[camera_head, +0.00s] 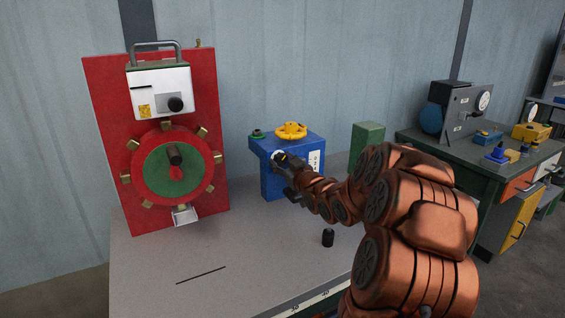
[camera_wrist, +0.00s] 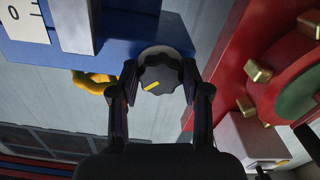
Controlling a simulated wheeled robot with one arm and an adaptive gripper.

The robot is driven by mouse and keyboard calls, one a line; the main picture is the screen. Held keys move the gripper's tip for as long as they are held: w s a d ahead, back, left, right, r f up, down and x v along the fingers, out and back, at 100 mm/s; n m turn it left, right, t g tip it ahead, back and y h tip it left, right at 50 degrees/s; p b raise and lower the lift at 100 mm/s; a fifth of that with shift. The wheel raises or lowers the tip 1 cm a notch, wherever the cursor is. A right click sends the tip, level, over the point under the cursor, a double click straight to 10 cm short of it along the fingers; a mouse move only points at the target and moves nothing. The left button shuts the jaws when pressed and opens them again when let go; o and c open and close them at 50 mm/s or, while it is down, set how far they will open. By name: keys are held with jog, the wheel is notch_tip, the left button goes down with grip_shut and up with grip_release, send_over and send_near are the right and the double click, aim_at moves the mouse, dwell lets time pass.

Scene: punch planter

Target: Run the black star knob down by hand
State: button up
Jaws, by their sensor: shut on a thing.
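The black star knob (camera_wrist: 160,76) shows in the wrist view, with a lobed edge and a yellow mark on its face. It sits at the edge of the blue box (camera_wrist: 88,48), with a pale round part behind it. My gripper (camera_wrist: 161,84) has one finger on each side of the knob and is shut on it. In the head view, my gripper (camera_head: 281,160) reaches the front of the blue box (camera_head: 274,187). The knob itself is mostly hidden there behind my gripper.
A yellow handwheel (camera_head: 291,130) and a green knob (camera_head: 257,135) are on the blue box. A red panel (camera_head: 103,100) with a brass-pegged wheel stands left. A green block (camera_head: 368,137) is behind my arm.

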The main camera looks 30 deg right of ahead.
jog(key=shift+r+m+p, duration=0.15)
jog(key=shift+m+p, duration=0.15)
jog(key=shift+m, duration=0.1)
jog(key=shift+r+m+p, duration=0.1)
jog(key=shift+m+p, duration=0.6)
jog(key=shift+m, duration=0.2)
jog(key=shift+m+p, duration=0.8)
jog(key=shift+m, duration=1)
jog(key=o, duration=1.1)
jog(key=shift+o, duration=0.2)
jog(key=shift+f, duration=0.2)
jog(key=shift+s, duration=0.1)
jog(key=s, duration=0.7)
jog(key=shift+a, duration=0.35)
